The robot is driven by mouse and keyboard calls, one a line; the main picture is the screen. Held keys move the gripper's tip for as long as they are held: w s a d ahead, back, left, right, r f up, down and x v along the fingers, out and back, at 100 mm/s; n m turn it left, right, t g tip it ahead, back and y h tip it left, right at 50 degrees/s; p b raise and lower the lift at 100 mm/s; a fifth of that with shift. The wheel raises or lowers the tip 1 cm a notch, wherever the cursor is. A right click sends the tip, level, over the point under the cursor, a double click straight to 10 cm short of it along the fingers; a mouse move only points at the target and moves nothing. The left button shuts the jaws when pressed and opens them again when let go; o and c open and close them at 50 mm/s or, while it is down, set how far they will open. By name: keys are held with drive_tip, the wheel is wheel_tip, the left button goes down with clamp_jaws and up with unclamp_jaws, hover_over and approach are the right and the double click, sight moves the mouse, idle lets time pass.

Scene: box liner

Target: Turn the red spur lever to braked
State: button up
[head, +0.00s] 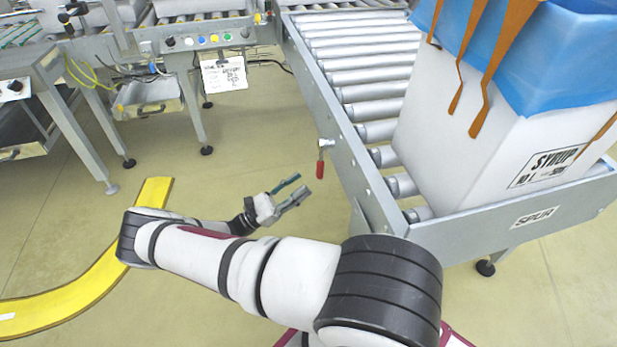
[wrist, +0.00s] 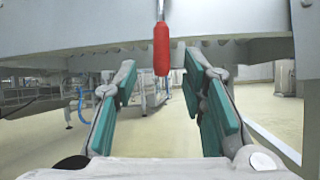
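The spur lever (head: 320,168) hangs from the side rail of the roller conveyor marked SPUR, with its red grip pointing down. In the wrist view the red grip (wrist: 161,50) hangs from the rail on a thin metal rod, upper centre, between the lines of my two fingers. My gripper (head: 294,190) is open, its green-padded fingers apart with nothing between them. In the head view it is left of and a little below the lever, apart from it. In the wrist view my gripper (wrist: 165,82) has its fingertips near the grip's lower end; I cannot tell the exact gap.
The spur conveyor (head: 340,120) carries a white syrup box (head: 470,140) with a blue liner (head: 570,50) and orange strips. A button panel (head: 205,40) stands at the back left. A yellow floor strip (head: 90,270) curves at left. Open floor lies around my gripper.

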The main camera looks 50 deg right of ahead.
drive_tip(key=v, duration=0.6)
drive_tip(key=shift+a, duration=0.1)
idle(0.4)
